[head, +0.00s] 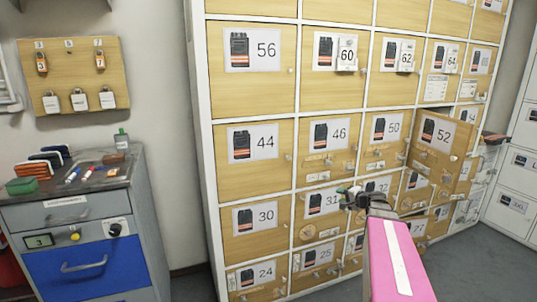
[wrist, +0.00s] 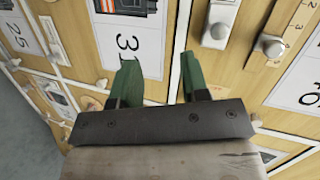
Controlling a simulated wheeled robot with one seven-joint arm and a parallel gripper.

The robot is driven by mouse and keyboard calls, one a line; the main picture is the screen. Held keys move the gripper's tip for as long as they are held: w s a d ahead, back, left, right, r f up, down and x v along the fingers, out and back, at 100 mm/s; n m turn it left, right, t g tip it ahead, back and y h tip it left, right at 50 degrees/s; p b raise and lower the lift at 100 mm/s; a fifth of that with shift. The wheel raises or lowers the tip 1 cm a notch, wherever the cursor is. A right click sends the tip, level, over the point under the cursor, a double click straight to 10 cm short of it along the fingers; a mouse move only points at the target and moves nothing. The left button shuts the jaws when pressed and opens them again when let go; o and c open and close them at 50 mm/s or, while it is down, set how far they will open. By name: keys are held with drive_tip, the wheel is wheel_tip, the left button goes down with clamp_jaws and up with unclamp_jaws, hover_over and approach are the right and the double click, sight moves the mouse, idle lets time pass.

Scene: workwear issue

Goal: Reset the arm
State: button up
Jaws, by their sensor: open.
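My gripper (head: 350,192) is in front of the wooden locker wall (head: 253,107), near the door numbered 31 (head: 318,203). In the wrist view my gripper (wrist: 160,75) shows two green fingers, spread apart with nothing between them. Beyond the fingers is a light wood door with a number label (wrist: 128,40), cut off by the frame edge and partly hidden. My pink arm reaches in from the lower right of the head view and hides part of the lower lockers.
The door numbered 52 (head: 439,145) stands open, close to the right of my arm. A grey drawer cabinet (head: 75,211) stands at the left, with brushes and markers on top. White lockers (head: 513,204) are at the far right.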

drive_tip(key=s+a+f+n+g+h, duration=0.4)
drive_tip(key=s+a+f+g, duration=0.2)
drive_tip(key=s, duration=0.4)
drive_tip(key=s+a+f+n+g+h, duration=0.4)
drive_tip(key=s+a+f+n+g, duration=0.1)
drive_tip(key=s+a+f, duration=0.4)
drive_tip(key=s+f+g, duration=0.1)
drive_tip(key=s, duration=0.1)
drive_tip(key=shift+s+a+f+n, duration=0.15)
drive_tip(key=shift+s+a+n, duration=0.05)
drive_tip(key=shift+s+n, duration=0.1)
